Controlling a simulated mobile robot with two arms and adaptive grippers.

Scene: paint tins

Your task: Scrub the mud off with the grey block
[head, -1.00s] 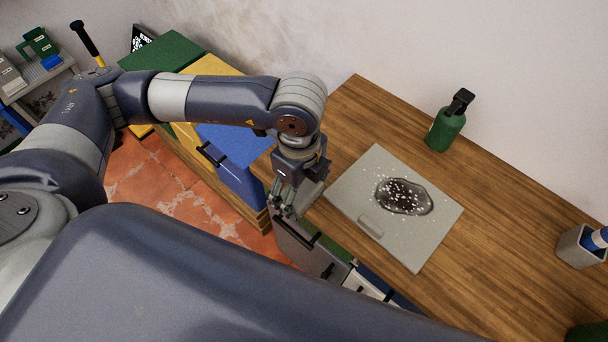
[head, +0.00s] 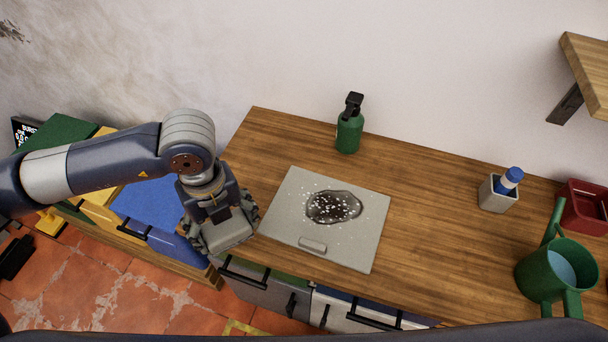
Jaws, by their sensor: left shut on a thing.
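A light grey board (head: 365,250) lies flat on the wooden worktop. A dark mud patch (head: 334,207) sits in its upper middle, with white specks on and around it. My left gripper (head: 220,214) is left of the board, by the worktop's left end. It is shut on a grey block (head: 226,236), partly hidden by the fingers; the block is apart from the mud. A small pale grey bar (head: 312,245) is on the board's near edge. My right gripper is out of view.
A green spray bottle (head: 348,130) stands behind the board. A grey holder (head: 497,194) with a blue-and-white item, a green watering can (head: 555,272) and a red bin (head: 585,205) stand to the right. The worktop (head: 430,220) between board and holder is clear.

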